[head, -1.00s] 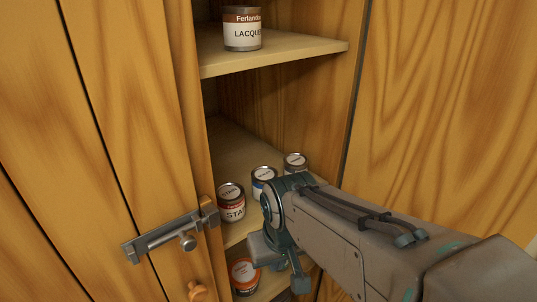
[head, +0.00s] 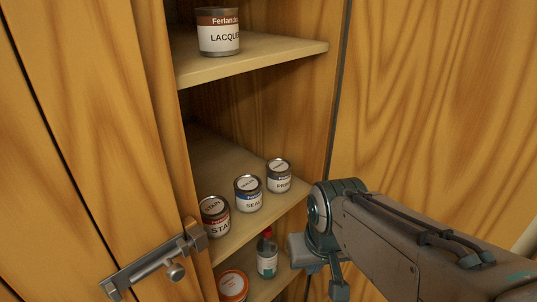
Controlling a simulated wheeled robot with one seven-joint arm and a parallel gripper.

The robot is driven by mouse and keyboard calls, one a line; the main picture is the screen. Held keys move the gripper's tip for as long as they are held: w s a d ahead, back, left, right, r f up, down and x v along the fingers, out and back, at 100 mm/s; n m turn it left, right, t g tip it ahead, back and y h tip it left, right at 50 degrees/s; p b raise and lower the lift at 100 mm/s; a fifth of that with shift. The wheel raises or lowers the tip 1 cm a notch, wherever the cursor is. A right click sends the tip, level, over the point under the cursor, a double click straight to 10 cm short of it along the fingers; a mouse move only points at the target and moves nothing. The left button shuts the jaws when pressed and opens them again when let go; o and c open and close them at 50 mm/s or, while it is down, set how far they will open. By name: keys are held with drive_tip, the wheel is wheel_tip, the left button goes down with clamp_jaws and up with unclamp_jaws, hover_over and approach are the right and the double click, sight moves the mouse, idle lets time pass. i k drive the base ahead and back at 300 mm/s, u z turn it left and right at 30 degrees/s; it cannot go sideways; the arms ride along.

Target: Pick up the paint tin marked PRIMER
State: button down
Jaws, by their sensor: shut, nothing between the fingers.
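The paint tin with a label that reads as PRIM (head: 279,177) stands upright on the middle cabinet shelf, at the back right of a row of tins. Its label faces me and nothing covers it. My gripper (head: 318,255) is at the end of my arm, lower and to the right of the tin, in front of the cabinet opening. It is shut and empty, apart from the tin in the picture. Its fingertips are hard to make out.
Tins marked SEAL (head: 248,195) and STAIN (head: 215,217) stand left of it. A LACQUER tin (head: 218,33) is on the upper shelf (head: 255,58). A red-capped bottle (head: 267,258) and orange-lidded tin (head: 233,286) are below. A latch (head: 155,268) juts from the left door.

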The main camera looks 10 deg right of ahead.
sight(277, 170)
drive_tip(key=z, duration=1.4)
drive_tip(key=k, duration=0.8)
drive_tip(key=u, duration=0.7)
drive_tip(key=i, duration=0.5)
drive_tip(key=u, duration=0.05)
